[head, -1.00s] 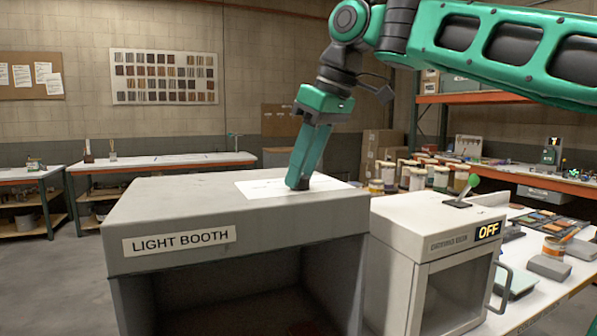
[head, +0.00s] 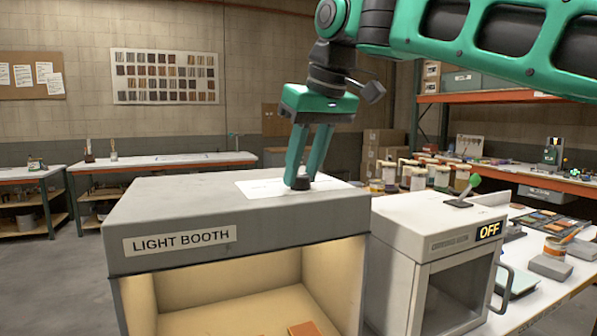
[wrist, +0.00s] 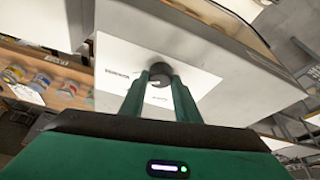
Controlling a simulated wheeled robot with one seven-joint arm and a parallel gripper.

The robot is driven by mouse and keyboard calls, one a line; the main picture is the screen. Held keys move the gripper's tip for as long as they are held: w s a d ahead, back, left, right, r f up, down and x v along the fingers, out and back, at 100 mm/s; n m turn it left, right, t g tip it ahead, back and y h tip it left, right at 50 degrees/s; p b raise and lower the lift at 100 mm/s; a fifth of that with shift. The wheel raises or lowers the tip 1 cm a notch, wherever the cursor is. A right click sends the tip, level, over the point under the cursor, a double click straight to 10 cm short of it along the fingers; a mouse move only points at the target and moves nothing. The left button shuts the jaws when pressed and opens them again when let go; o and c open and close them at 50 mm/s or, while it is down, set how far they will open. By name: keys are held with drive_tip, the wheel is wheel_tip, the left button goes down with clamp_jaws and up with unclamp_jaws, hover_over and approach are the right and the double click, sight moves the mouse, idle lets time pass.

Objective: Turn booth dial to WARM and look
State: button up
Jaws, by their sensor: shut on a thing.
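The light booth (head: 300,216) is a grey box with a "LIGHT BOOTH" label. Its inside (head: 225,285) glows warm yellow, and a small orange-brown panel (head: 304,328) lies on its floor. A white card (head: 255,188) lies on the booth top. The black dial (head: 301,184) stands on the card; it also shows in the wrist view (wrist: 158,94). My gripper (head: 301,178) points down from above and is shut on the dial, one finger on each side. The lettering on the card is too small to read.
A white cabinet (head: 440,222) with an "OFF" display and a green-tipped lever (head: 475,180) stands right of the booth. Several jars (head: 415,178) stand behind it. A bench (head: 165,163) and a sample board (head: 165,77) are at the back.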

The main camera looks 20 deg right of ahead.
idle(0.4)
drive_tip(key=o, duration=1)
drive_tip(key=v, duration=1)
drive_tip(key=shift+r, duration=0.3)
drive_tip(key=shift+s, duration=0.15)
